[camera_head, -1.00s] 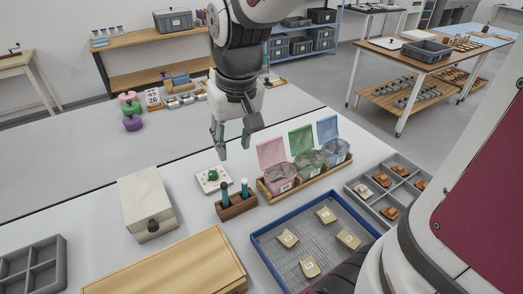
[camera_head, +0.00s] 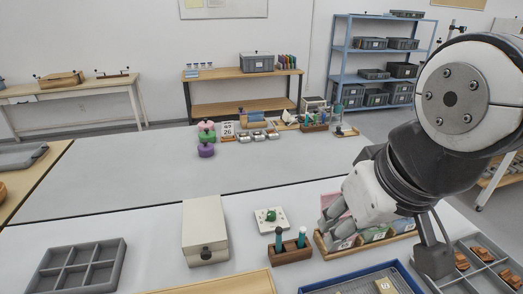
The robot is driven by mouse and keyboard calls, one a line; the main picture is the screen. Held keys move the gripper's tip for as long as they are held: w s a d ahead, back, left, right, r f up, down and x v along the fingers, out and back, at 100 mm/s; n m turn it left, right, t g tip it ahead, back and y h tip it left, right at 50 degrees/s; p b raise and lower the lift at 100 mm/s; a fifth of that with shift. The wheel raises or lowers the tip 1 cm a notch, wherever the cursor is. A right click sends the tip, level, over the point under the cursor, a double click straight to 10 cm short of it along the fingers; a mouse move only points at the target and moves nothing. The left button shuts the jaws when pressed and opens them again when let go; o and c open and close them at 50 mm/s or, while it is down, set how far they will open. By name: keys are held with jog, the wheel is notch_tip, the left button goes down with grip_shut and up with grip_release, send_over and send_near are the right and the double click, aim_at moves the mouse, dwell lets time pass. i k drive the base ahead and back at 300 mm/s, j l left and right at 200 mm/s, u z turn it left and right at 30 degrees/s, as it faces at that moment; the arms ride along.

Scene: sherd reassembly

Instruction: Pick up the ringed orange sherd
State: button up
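Several orange-brown sherds (camera_head: 482,253) lie in the compartments of a grey tray (camera_head: 471,279) at the lower right. I cannot make out a ring on any of them, so I cannot tell which is the ringed one. My gripper (camera_head: 388,246) is open, with its fingers spread wide and nothing seen between them. It hangs to the left of the sherds. Its right finger overlaps the left edge of the grey tray in the picture and hides part of it.
A blue-rimmed tray (camera_head: 402,274) with a tan sherd (camera_head: 385,286) lies in front. A wooden pen block (camera_head: 290,254), a cream box (camera_head: 205,232) and an empty grey tray (camera_head: 77,268) stand left.

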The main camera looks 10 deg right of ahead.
aim_at(482, 253)
jog(key=z, duration=1.7)
jog(key=i+l, duration=0.1)
jog(key=l, duration=0.25)
jog(key=i+l, duration=0.1)
jog(key=l, duration=0.25)
jog(key=i+l, duration=0.1)
jog(key=l, duration=0.25)
